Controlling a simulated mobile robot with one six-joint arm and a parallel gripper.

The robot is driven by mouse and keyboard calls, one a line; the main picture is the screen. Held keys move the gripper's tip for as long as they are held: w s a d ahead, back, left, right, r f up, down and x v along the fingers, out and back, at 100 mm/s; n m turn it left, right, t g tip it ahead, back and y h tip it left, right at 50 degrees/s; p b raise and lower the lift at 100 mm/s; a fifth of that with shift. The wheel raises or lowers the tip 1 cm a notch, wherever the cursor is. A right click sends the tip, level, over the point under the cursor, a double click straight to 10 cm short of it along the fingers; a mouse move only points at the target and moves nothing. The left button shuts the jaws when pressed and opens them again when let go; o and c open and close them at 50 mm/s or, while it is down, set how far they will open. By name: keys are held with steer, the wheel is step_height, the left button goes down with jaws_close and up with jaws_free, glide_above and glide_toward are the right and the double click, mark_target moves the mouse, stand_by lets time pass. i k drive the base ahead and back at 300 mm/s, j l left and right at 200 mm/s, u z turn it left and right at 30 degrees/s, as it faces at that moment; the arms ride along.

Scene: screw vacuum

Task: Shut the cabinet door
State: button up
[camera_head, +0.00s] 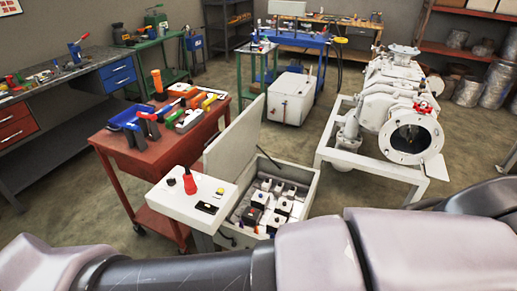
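The cabinet (308,197) is a pale grey box, open toward me, with several small electrical parts (275,208) inside. Its door (235,138) is a flat pale panel on the left side. The door stands wide open and its lower part is hidden behind a white control box (188,203) with a red knob. My arm's thick grey and black links cross the bottom of the view, in front of the cabinet's lower part. My gripper is not in the picture, so its place relative to the door cannot be seen.
A red cart (118,150) with several tools stands just left of the door. A white vacuum machine on a frame (385,165) stands to the right. A white box (291,98) is behind the cabinet. Some bare floor shows between the cabinet and the machine.

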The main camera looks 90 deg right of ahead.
mark_target(226, 157)
steer(key=i+l+z, duration=0.15)
steer(key=z, duration=0.35)
steer(key=i+z, duration=0.25)
steer(key=z, duration=0.2)
steer(key=i+z, duration=0.25)
steer(key=z, duration=0.25)
steer(key=i+j+z, duration=0.15)
steer(key=z, duration=0.3)
steer(key=i+j+z, duration=0.2)
steer(key=z, duration=0.3)
steer(key=i+j+z, duration=0.2)
steer(key=z, duration=0.25)
steer(key=i+j+z, duration=0.1)
steer(key=j+z, duration=0.25)
steer(key=z, duration=0.15)
steer(key=i+j+z, duration=0.15)
steer(key=z, duration=0.3)
steer(key=i+j, duration=0.1)
steer(key=j, duration=0.3)
steer(key=i+j, duration=0.1)
steer(key=j, duration=0.3)
steer(key=i+j+u, duration=0.1)
steer(key=j, duration=0.3)
steer(key=i+j, duration=0.2)
steer(key=i, duration=0.15)
